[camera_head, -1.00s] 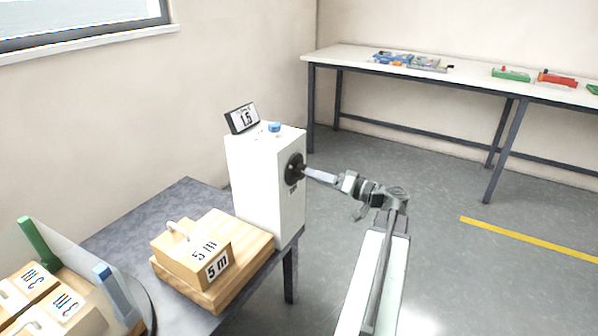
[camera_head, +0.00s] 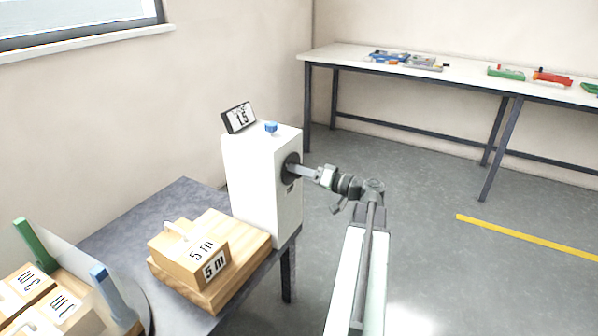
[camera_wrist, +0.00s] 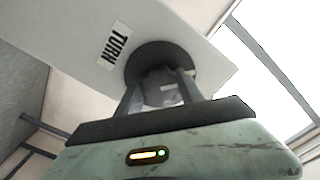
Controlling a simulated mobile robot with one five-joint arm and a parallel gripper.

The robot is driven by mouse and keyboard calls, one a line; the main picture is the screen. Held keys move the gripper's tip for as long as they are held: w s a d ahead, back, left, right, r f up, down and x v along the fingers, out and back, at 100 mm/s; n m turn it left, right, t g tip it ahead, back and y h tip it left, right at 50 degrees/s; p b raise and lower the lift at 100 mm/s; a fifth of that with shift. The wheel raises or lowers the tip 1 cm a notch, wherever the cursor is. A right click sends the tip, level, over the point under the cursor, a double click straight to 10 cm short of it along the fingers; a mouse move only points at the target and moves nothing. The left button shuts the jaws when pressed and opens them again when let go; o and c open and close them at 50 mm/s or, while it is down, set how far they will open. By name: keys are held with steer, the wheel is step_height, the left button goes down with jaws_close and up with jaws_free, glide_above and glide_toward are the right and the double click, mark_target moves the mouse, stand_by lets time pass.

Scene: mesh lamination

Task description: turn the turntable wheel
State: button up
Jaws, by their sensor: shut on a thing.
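The turntable wheel is a black round disc (camera_head: 290,168) on the side of a tall white box (camera_head: 262,190). My gripper (camera_head: 303,170) reaches the wheel from the right. In the wrist view my gripper's fingers (camera_wrist: 160,88) are shut on a light grey grip at the wheel's middle. The fingers partly hide this grip.
The box stands on a grey table (camera_head: 140,215) with a wooden block marked 5 m (camera_head: 190,258) beside it. A long bench (camera_head: 460,80) stands behind; the floor at right is clear.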

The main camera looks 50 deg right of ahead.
steer(key=shift+m, duration=0.3)
steer(key=m, duration=0.8)
steer(key=shift+s+m, duration=0.1)
steer(key=shift+m, duration=0.2)
stand_by(0.4)
steer(key=o, duration=1.4)
steer(key=v, duration=0.7)
steer(key=shift+s+d, duration=0.1)
steer(key=shift+s, duration=0.3)
